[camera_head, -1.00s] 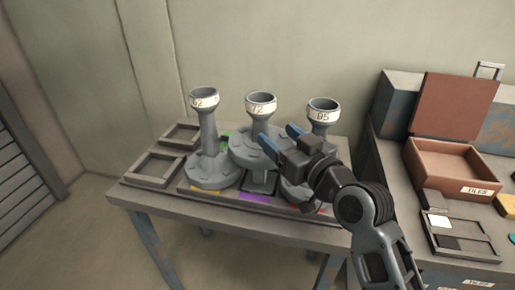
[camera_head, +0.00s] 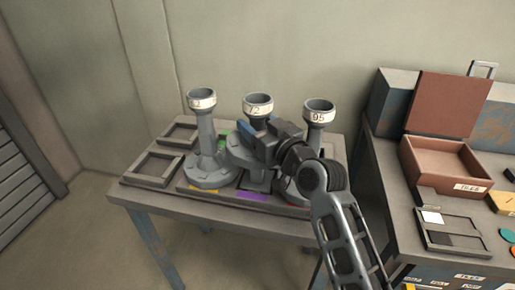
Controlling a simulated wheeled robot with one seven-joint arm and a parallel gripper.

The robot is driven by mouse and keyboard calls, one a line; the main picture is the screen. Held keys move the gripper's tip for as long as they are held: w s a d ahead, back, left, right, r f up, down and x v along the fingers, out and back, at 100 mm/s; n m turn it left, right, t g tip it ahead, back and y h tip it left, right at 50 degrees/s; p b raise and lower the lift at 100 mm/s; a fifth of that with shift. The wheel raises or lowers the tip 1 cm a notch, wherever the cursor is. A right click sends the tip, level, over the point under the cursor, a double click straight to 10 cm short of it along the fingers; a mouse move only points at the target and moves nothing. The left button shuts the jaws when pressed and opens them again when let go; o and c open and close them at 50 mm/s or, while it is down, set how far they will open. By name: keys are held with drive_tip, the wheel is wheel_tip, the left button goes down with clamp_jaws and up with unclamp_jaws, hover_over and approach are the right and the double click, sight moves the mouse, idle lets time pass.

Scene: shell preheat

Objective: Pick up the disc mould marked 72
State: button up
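The disc mould marked 72 (camera_head: 258,104) is the middle one of three grey moulds on the small table. It stands upright, with a flared cup on a stem and a round base, and its label faces me. My gripper (camera_head: 257,128) is at its stem, just below the label, reaching in from the right. The blue fingers look apart, one on the near side of the stem. The gripper hides part of the stem and base, and I cannot see whether the fingers touch it.
Another mould (camera_head: 207,150) stands left, its label partly turned away. The mould marked 95 (camera_head: 319,112) stands close on the right, partly behind my arm. Empty square frames (camera_head: 152,168) lie at the table's left. A bench with an open tiles box (camera_head: 450,165) is at right.

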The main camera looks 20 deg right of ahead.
clamp_jaws()
idle(0.3)
drive_tip(key=shift+r, duration=0.1)
